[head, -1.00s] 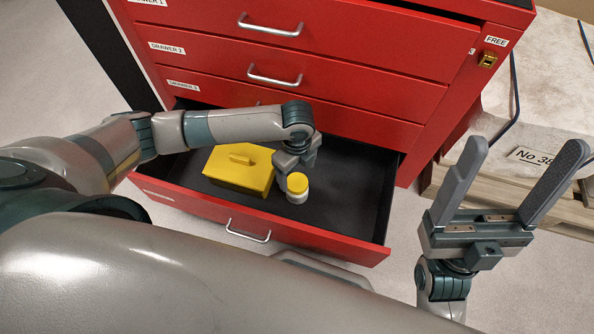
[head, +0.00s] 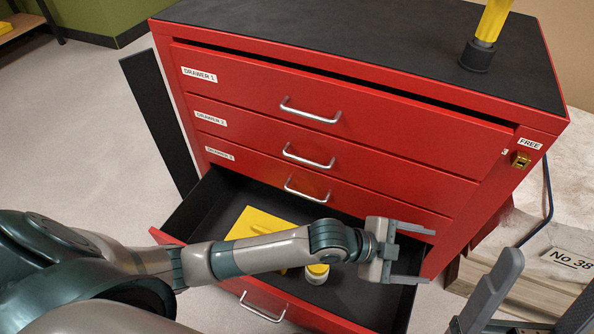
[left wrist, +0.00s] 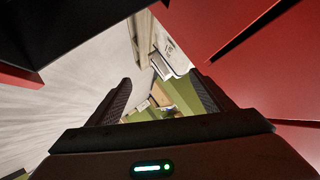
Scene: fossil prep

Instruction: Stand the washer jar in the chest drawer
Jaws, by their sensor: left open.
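The washer jar (head: 317,273), whitish with a yellow lid, stands in the open bottom drawer (head: 345,302) of the red chest. My left forearm partly hides it in the head view. My left gripper (head: 430,256) is open and empty, to the right of the jar and apart from it, with its fingers pointing right over the drawer's right end. My right gripper (head: 553,273) is open at the bottom right, partly cut off by the picture edge. The left wrist view shows nothing between the left fingers (left wrist: 160,95).
A yellow box (head: 252,222) lies in the drawer left of the jar, partly behind my arm. The chest's upper drawers (head: 330,120) are shut or nearly so. A yellow tool with a black end (head: 478,55) stands on the chest top. A pale block labelled No 38 (head: 565,235) sits at right.

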